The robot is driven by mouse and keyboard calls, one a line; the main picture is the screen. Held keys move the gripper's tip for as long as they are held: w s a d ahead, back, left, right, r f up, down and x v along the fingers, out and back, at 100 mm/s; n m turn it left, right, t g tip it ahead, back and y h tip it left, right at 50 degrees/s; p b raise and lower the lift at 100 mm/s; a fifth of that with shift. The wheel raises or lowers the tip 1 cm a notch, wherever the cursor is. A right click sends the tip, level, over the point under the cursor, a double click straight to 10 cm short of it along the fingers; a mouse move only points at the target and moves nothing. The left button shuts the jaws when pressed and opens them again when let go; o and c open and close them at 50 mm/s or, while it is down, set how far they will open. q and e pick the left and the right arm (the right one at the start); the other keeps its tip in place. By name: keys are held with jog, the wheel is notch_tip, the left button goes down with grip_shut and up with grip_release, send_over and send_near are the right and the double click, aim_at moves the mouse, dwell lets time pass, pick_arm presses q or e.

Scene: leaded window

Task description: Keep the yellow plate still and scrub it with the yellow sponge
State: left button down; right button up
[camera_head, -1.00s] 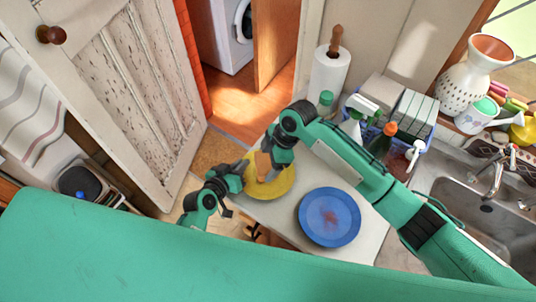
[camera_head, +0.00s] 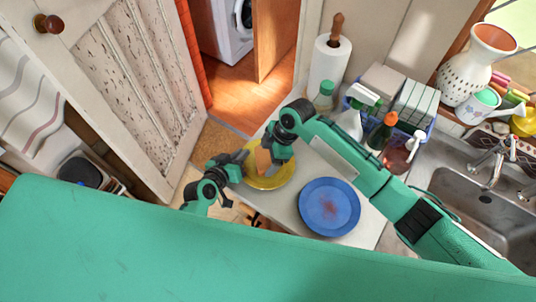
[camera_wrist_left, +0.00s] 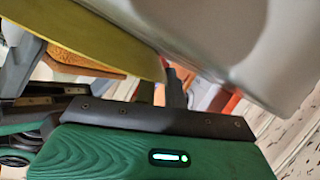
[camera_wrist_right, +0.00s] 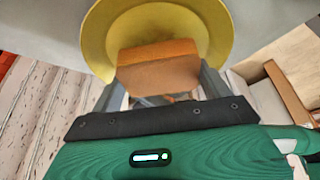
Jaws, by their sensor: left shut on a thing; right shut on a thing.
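The yellow plate (camera_head: 272,180) lies at the left edge of the white counter. My left gripper (camera_head: 240,170) is shut on the plate's near-left rim; the rim (camera_wrist_left: 110,37) also shows large in the left wrist view. My right gripper (camera_head: 267,158) is shut on the sponge (camera_wrist_right: 158,68), which looks orange. In the head view, the sponge (camera_head: 262,160) is over the plate's upper part, partly hidden by the right gripper. In the right wrist view the plate (camera_wrist_right: 97,38) is right behind the sponge; whether they touch cannot be told.
A blue plate (camera_head: 329,207) with a reddish stain lies to the right on the counter (camera_head: 290,207). A blue caddy (camera_head: 428,132) with bottles, a paper towel roll (camera_head: 328,62) and a green-capped bottle (camera_head: 325,94) stand behind. A sink (camera_head: 480,205) is at the right, beyond my right arm.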

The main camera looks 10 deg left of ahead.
jog(key=shift+f, duration=0.65)
dwell(0.3)
jog(key=shift+s+d, duration=0.2)
jog(key=shift+d, duration=0.3)
jog(key=shift+w+a+f, duration=0.1)
jog(key=shift+w+a, duration=0.15)
jog(key=shift+a, duration=0.25)
jog(key=shift+w+a, duration=0.2)
jog(key=shift+a, duration=0.25)
jog(key=shift+s+d, duration=0.1)
jog(key=shift+d, duration=0.05)
